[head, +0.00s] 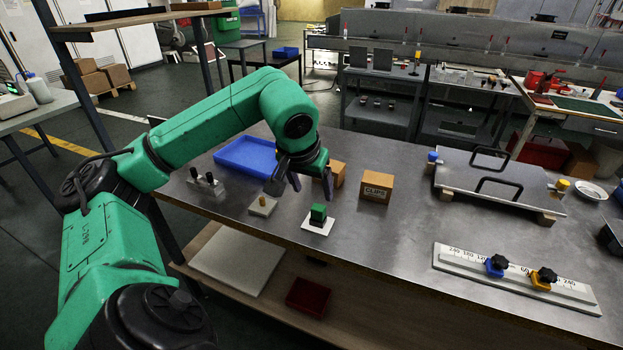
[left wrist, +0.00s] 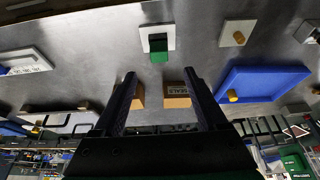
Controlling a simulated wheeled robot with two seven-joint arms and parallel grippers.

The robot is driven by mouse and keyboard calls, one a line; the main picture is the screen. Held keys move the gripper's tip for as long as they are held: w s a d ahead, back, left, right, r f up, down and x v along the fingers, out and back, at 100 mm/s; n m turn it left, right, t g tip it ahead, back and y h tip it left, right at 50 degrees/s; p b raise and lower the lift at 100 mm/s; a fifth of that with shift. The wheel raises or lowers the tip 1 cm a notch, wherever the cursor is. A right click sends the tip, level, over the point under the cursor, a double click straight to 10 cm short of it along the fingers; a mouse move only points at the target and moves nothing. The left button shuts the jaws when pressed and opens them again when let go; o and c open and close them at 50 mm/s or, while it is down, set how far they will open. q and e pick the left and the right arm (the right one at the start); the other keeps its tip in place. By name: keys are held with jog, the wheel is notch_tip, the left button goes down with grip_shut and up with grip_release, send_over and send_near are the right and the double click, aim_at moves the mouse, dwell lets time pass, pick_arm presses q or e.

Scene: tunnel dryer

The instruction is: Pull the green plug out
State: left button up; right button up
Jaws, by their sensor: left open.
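The green plug (head: 318,212) stands upright in a white square base (head: 318,228) near the front edge of the metal table. In the left wrist view the green plug (left wrist: 159,50) shows on its base just beyond my fingertips. My left gripper (head: 302,184) is open and empty, above and slightly behind the plug, apart from it. In the left wrist view the gripper (left wrist: 160,75) has its two fingers spread, with the plug roughly centred between their lines. My right gripper is not in view.
A pale block with a yellow peg (head: 263,205) and a blue tray (head: 245,172) lie left of the plug. Cardboard boxes (head: 376,188) stand behind it. A ruled rail with knobs (head: 515,278) and a handled plate (head: 495,180) are at right. The table between is clear.

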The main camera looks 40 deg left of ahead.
aim_at(319, 208)
pick_arm(q)
jog(key=x, duration=1)
jog(key=shift+d, duration=0.1)
grip_shut()
